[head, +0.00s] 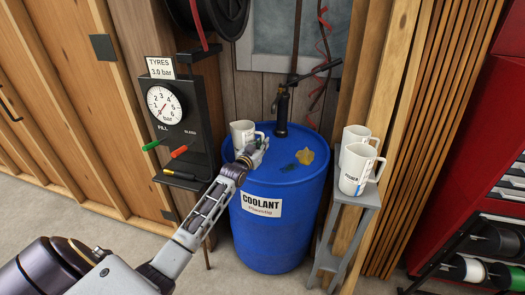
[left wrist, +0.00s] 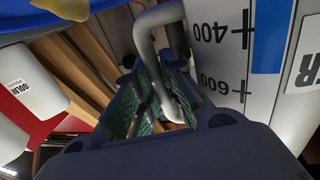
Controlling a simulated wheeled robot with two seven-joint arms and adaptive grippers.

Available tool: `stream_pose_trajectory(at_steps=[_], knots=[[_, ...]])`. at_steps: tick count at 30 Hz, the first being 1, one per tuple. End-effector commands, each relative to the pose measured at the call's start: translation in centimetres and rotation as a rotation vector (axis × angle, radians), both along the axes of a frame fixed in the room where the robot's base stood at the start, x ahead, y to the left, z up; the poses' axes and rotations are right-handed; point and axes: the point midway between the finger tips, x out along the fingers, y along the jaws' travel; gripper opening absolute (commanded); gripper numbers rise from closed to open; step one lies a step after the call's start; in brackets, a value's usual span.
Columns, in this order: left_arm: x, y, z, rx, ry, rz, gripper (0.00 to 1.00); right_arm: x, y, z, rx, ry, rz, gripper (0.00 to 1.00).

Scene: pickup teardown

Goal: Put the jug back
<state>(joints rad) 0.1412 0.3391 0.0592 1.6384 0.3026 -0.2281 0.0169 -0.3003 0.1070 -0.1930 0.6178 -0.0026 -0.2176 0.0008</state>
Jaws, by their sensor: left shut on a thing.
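A white measuring jug (head: 242,131) is at the back left of the blue coolant drum's top (head: 278,185); I cannot tell whether it rests there or hangs just above. My left gripper (head: 257,152) is shut on its handle. In the left wrist view the gripper's green-padded fingers (left wrist: 155,105) are around the grey-white handle (left wrist: 160,45), beside the jug's wall (left wrist: 225,55) with 400 and 600 marks. Two other white jugs stand on a grey stand (head: 352,193) right of the drum: a rear one (head: 356,134) and a front one (head: 355,170). My right gripper is out of view.
A dark pump (head: 282,110) rises from the drum's back. A yellow cloth (head: 305,157) and a dark teal patch (head: 287,168) are on its top. A tyre gauge panel (head: 180,125) is left; a red rack (head: 490,130) with spools is right.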

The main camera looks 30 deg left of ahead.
Motion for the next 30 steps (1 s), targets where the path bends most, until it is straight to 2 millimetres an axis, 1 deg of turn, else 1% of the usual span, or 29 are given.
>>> stream_pose_trajectory(at_steps=[6, 9, 18, 23, 24, 28, 30], knots=[[0.0, 0.0, -1.9, 0.002, -0.004, 0.0, 0.0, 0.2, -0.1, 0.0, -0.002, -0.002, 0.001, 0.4], [0.0, 0.0, -2.5, 0.002, -0.004, 0.0, 0.0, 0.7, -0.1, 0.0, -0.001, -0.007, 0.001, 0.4], [0.0, 0.0, -2.6, 0.002, -0.005, 0.0, 0.0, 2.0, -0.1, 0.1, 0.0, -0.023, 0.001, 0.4], [0.0, 0.0, -2.8, 0.002, -0.005, 0.0, 0.0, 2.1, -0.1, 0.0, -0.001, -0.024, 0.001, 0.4], [0.0, 0.0, -3.1, 0.0, 0.001, 0.0, 0.16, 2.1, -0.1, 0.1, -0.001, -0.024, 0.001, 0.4], [0.0, 0.0, -3.1, 0.0, 0.001, 0.0, 0.33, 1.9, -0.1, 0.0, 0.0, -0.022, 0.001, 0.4], [0.0, 0.0, -3.1, 0.0, 0.001, 0.0, 0.33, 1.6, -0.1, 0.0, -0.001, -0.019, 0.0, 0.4]])
